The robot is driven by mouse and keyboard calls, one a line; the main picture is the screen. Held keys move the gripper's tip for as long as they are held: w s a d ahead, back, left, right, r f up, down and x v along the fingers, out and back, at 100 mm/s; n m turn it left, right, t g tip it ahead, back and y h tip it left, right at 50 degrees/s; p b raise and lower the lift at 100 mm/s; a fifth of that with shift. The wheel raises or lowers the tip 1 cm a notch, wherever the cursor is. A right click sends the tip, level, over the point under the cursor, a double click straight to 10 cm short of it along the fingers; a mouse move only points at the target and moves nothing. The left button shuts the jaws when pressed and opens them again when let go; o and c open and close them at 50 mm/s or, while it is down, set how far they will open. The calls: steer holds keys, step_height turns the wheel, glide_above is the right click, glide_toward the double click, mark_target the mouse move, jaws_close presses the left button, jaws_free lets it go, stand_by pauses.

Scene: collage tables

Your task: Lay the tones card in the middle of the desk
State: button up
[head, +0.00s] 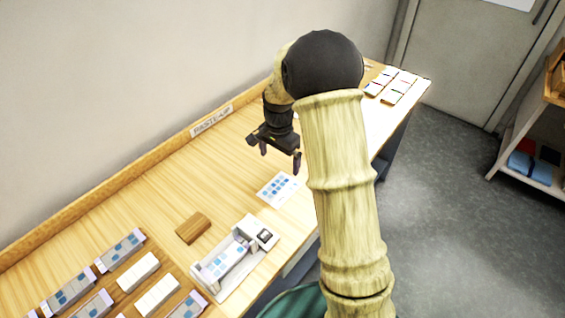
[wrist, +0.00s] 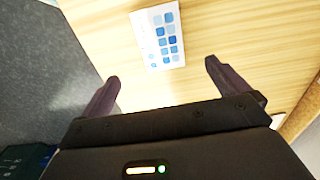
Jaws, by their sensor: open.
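A white card with rows of blue squares in several tones (head: 278,189) lies flat on the wooden desk (head: 150,200), near its front edge. It also shows in the wrist view (wrist: 159,37), beyond and between my fingertips. My gripper (head: 280,160) is open and empty, above the desk and apart from the card. In the wrist view the two dark fingers (wrist: 162,78) are spread wide. My arm hides part of the desk's front edge in the head view.
A white device (head: 232,265) holding a similar blue-squared card stands at the front. A brown wooden block (head: 192,228) lies beside it. Racks with cards (head: 121,250) fill the near left. Several small cards (head: 396,86) lie at the far end. Bare desk lies behind the card.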

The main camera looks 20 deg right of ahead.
steer(key=s+r+n+t, duration=0.1)
steer(key=s+n, duration=0.4)
steer(key=s, duration=0.5)
steer(key=s+r+n+t, duration=0.1)
steer(key=s+r+n, duration=0.3)
steer(key=s, duration=0.7)
steer(key=shift+r+n+t, duration=0.15)
steer(key=shift+n+t, duration=0.15)
steer(key=shift+n, duration=0.6)
steer(key=p+v, duration=0.2)
steer(key=w+p+v, duration=0.1)
steer(key=p+v, duration=0.2)
steer(key=shift+r, duration=0.25)
